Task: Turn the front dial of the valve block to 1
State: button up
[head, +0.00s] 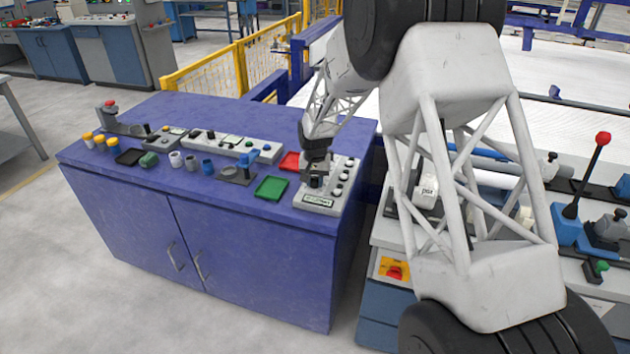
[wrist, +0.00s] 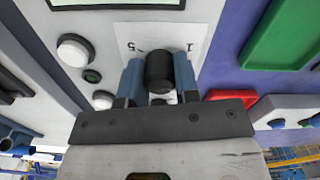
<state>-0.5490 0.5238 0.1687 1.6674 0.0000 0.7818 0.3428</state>
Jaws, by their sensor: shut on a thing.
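The valve block (head: 347,180) is a grey panel at the right end of the blue cabinet top. In the wrist view the black front dial (wrist: 160,68) stands over a white label (wrist: 150,32) with a 1 and a 5 on it, seen upside down. My gripper (head: 316,181) is at the block's near part. In the wrist view my gripper (wrist: 158,76) has its two fingers closed on either side of the dial. The dial's pointer is hidden, so I cannot tell its setting.
A green tray (head: 271,188) and a red tray (head: 291,161) lie left of the block. White round knobs (wrist: 75,50) sit close to the dial. Small coloured parts, cups and a long grey panel (head: 225,144) fill the cabinet's left side. A second bench stands at right.

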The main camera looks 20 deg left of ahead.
aim_at(315, 178)
jog(key=n, duration=0.4)
jog(key=shift+n, duration=0.3)
jog(key=n, duration=0.4)
dwell(0.4)
jog(key=o, duration=0.9)
jog(key=shift+r, duration=3.9)
